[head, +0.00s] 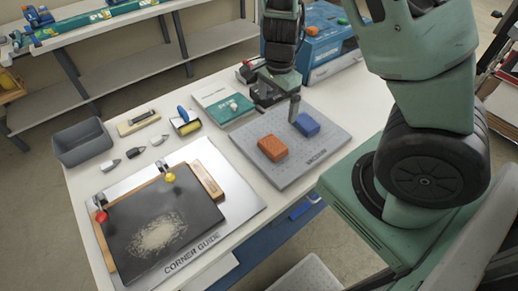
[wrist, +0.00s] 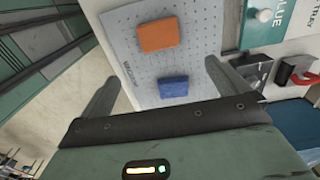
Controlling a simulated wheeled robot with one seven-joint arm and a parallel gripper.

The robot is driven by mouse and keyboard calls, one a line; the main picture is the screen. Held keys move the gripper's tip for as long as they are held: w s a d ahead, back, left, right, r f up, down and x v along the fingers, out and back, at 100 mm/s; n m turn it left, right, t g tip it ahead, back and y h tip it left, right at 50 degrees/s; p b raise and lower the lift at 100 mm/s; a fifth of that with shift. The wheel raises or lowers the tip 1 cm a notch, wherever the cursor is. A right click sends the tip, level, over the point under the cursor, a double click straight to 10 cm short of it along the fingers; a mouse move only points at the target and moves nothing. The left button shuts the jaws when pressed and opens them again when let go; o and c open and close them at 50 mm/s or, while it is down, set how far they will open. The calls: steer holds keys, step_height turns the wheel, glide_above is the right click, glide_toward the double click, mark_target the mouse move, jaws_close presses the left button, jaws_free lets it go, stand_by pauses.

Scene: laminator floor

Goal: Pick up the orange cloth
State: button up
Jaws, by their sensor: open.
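The orange cloth (head: 273,147) is a folded block lying on the grey perforated plate (head: 250,165), left of a folded blue cloth (head: 306,124). In the wrist view the orange cloth (wrist: 159,35) lies beyond the blue cloth (wrist: 173,86), near the plate's far part. My gripper (head: 279,106) is above the far part of the plate, apart from the orange cloth. In the wrist view its two fingers (wrist: 160,85) are spread wide with nothing held between them. The blue cloth shows between the fingertips, and the orange cloth is farther out ahead.
A teal booklet (head: 228,108) lies behind the plate, and a blue machine (head: 310,45) stands at the back right. A dark sheet on a corner-guide board (head: 205,238) is at the left. A grey bin (head: 83,143) and small tools sit at the far left.

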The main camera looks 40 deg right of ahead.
steer(key=b, duration=0.3)
glide_above(273, 144)
steer(key=f, duration=1.1)
steer(key=shift+d+f, duration=0.2)
steer(key=shift+f, duration=0.1)
steer(key=f, duration=0.1)
steer(key=f+b, duration=0.1)
steer(key=f, duration=0.1)
steer(key=f+b, duration=0.1)
steer(key=f, duration=0.1)
steer(key=shift+a+f, duration=0.2)
steer(key=shift+a, duration=0.05)
steer(key=shift+c, duration=0.3)
steer(key=shift+r, duration=0.1)
steer(key=c, duration=0.8)
step_height(273, 144, up, 10)
steer(key=p, duration=0.4)
